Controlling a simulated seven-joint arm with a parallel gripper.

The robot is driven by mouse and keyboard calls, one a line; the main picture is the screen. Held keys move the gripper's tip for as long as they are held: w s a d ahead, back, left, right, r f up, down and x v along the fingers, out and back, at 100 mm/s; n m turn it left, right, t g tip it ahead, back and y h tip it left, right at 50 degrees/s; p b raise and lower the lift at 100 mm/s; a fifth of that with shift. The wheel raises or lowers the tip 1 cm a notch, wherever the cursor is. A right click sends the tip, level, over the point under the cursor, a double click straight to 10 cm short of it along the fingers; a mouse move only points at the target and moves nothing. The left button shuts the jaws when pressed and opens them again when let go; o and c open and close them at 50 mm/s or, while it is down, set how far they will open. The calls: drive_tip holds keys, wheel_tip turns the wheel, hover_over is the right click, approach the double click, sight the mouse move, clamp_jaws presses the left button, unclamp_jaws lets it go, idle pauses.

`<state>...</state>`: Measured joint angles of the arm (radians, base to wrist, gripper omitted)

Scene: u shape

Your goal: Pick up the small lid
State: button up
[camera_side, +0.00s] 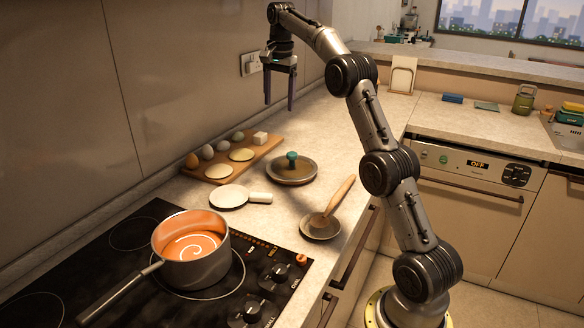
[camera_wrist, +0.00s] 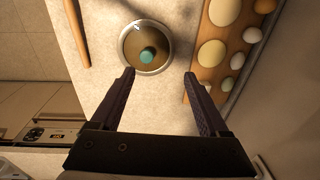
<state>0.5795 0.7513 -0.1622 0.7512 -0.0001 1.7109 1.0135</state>
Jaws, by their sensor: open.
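The small lid (camera_side: 292,174) lies flat on the counter, a round brownish lid with a pale rim and a teal knob (camera_side: 292,157) at its centre. In the wrist view the lid (camera_wrist: 133,48) is beyond the fingertips, a little left of the middle between them. My gripper (camera_side: 279,104) is open and empty, pointing down, well above the counter near the back wall. In the wrist view both fingers of my gripper (camera_wrist: 160,73) show, spread wide apart with nothing between them.
A wooden board (camera_side: 222,170) with eggs and flat round pieces lies left of the lid. A pale paddle-like dish (camera_side: 230,197) and a spoon rest (camera_side: 320,230) holding a wooden spoon lie nearer. A pot (camera_side: 192,265) of orange soup stands on the stove. Counter behind the lid is clear.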

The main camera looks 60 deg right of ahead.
drive_tip(key=m, duration=0.1)
hover_over(292, 153)
wheel_tip(292, 153, down, 6)
drive_tip(key=f, duration=0.1)
drive_tip(key=shift+g+y, duration=0.3)
drive_tip(key=shift+g, duration=0.1)
drive_tip(key=f, duration=0.7)
drive_tip(key=shift+w+f, duration=0.15)
drive_tip(key=shift+w, duration=0.05)
drive_tip(key=shift+s+a+f, duration=0.1)
drive_tip(key=shift+s+f, duration=0.05)
drive_tip(key=shift+f, duration=1.2)
drive_tip(key=shift+s+a+f, duration=0.1)
drive_tip(key=shift+s+f, duration=0.05)
drive_tip(key=shift+f, duration=1.2)
drive_tip(key=shift+r, duration=0.1)
clamp_jaws()
